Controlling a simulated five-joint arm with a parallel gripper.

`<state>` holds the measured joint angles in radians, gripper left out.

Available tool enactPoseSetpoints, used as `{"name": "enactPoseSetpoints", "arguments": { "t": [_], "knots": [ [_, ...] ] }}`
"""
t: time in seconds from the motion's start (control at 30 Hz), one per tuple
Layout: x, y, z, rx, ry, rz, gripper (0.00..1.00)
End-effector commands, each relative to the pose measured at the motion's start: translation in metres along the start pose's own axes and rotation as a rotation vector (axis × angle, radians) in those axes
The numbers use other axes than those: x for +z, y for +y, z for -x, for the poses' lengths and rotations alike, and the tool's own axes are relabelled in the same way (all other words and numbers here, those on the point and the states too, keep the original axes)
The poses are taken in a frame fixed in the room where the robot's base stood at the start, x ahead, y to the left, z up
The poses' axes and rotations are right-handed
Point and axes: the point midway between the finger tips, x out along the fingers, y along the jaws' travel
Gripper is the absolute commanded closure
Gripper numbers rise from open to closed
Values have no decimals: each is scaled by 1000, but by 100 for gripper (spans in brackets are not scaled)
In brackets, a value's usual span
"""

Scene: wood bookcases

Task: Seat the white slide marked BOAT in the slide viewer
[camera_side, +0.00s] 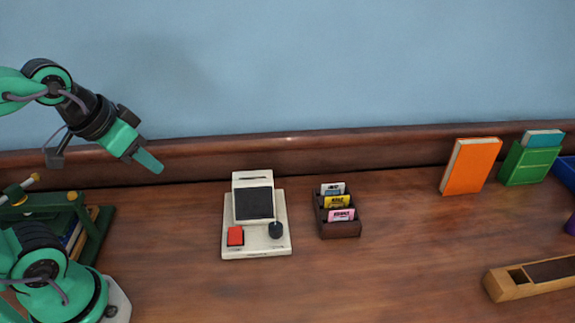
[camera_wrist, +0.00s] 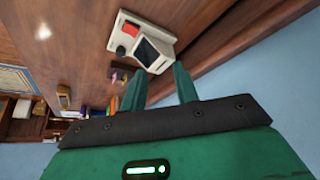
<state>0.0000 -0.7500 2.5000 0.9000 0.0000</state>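The slide viewer (camera_side: 282,212) is a cream box with a dark screen, a red button and a black knob. It stands on the desk left of the middle, and shows in the wrist view (camera_wrist: 126,45). A small dark rack (camera_side: 340,230) to its right holds a white-topped slide (camera_side: 332,188) at the back, a yellow one (camera_side: 337,201) and a pink one (camera_side: 342,215). The lettering is too small to read surely. My gripper (camera_side: 151,163) is raised at the upper left, away from viewer and rack. In the wrist view its fingers (camera_wrist: 159,72) are apart with nothing between them.
An orange book (camera_side: 470,166) and a green holder (camera_side: 530,164) stand at the back right. A wooden tray (camera_side: 500,284) lies at the front right, and a green rack (camera_side: 92,240) at the left. The desk front of the viewer is clear.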

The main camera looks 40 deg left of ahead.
Motion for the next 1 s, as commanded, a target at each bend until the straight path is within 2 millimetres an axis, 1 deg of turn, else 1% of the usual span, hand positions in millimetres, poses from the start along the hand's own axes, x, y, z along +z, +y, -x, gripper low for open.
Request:
{"name": "enactPoseSetpoints", "arguments": {
  "t": [0.17,0.27,0.43,0.57,0.77,1.0],
  "knots": [
    [-1,0,0,0,-1,-1,70],
    [-5,1,1,2,-4,-8,70],
    [-21,4,2,7,-26,-36,70],
    [-43,8,2,15,-50,-75,70],
    [-83,18,-4,30,-97,-147,70],
    [-130,33,-20,50,-153,-236,70]
  ]
}}
